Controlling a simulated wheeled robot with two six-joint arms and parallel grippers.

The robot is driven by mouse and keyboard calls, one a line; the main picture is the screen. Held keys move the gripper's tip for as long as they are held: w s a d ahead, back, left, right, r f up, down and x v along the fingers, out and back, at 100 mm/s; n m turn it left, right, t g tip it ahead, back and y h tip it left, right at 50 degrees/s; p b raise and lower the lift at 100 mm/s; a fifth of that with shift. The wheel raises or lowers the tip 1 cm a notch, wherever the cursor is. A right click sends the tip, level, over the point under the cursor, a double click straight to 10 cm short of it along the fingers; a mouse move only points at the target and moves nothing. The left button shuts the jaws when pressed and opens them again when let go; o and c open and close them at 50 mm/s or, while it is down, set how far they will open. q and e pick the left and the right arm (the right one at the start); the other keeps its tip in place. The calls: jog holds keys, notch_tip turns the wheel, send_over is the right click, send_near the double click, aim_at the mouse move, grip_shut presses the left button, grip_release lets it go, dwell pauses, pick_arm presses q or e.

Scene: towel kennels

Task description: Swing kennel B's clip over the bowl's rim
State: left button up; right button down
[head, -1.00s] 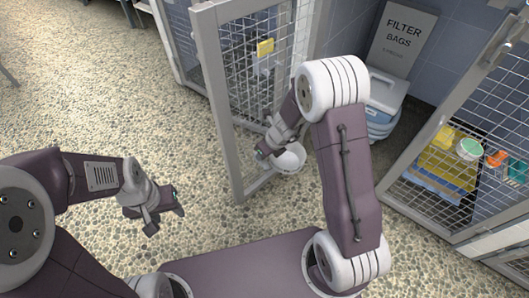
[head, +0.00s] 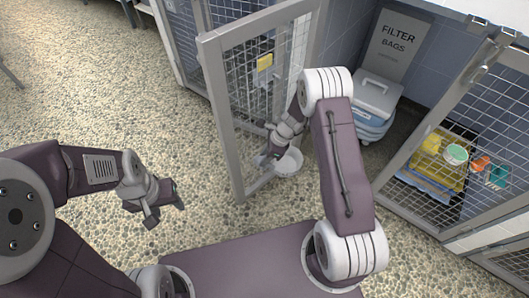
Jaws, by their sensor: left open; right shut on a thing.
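The open mesh door (head: 213,100) stands in the middle of the head view with a yellow tag (head: 264,62) on its mesh. A white bowl (head: 291,163) is low at the door, partly hidden by my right arm. My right gripper (head: 265,158) is at the bowl's left side, shut on what looks to be the clip. The clip itself is too small and covered to make out, so I cannot tell how it lies against the rim. My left gripper (head: 165,205) is open and empty, over the floor left of the door.
A lidded container (head: 373,98) stands behind my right arm, below a sign (head: 398,42) reading FILTER BAGS. Another mesh front (head: 430,150) at the right has a yellow towel (head: 440,165) and small containers behind it. The pebbled floor (head: 95,110) at the left is clear.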

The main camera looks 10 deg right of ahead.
jog(key=shift+w+n+g+p, duration=0.1)
jog(key=shift+n+g+p, duration=0.4)
jog(key=shift+n+p, duration=0.8)
jog(key=c, duration=1.1)
grip_release()
jog(key=p+v, duration=0.4)
jog(key=v, duration=0.5)
jog(key=shift+d, duration=0.1)
